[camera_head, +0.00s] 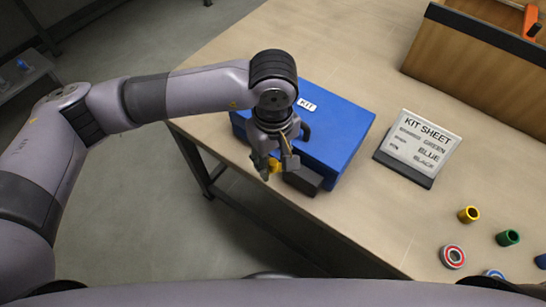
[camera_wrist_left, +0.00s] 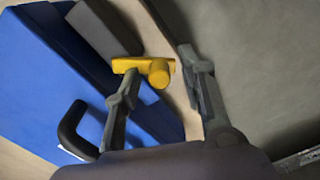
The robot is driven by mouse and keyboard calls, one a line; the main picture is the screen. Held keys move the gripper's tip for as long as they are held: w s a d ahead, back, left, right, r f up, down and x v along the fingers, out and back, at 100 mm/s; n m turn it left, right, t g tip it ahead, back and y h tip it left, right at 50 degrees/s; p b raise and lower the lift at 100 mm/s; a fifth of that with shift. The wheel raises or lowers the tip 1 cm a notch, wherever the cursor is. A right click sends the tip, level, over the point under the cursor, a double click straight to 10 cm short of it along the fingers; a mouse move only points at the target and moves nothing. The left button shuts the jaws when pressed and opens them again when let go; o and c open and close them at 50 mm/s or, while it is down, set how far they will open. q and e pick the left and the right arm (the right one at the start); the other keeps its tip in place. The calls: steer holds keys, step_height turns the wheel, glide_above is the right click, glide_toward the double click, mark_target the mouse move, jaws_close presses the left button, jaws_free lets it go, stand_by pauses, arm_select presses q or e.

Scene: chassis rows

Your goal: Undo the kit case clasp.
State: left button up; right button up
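The blue kit case (camera_head: 345,130) stands shut near the table's left edge, with a white KIT label on its lid. It fills the left of the left wrist view (camera_wrist_left: 50,70). Its yellow clasp (camera_wrist_left: 158,72) has a bar and a round knob; in the head view the clasp (camera_head: 275,166) is partly hidden by my gripper. My left gripper (camera_head: 271,172) is at the case's front side. In the left wrist view its fingers (camera_wrist_left: 163,72) are apart, with the knob showing between them and no clear contact. My right gripper is not in view.
A kit sheet stand (camera_head: 420,145) is right of the case. Rings and bushings (camera_head: 468,214) lie farther right. A wooden bin (camera_head: 480,65) stands behind.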

mark_target(274, 162)
arm_select(q)
step_height(274, 162, up, 12)
stand_by(0.6)
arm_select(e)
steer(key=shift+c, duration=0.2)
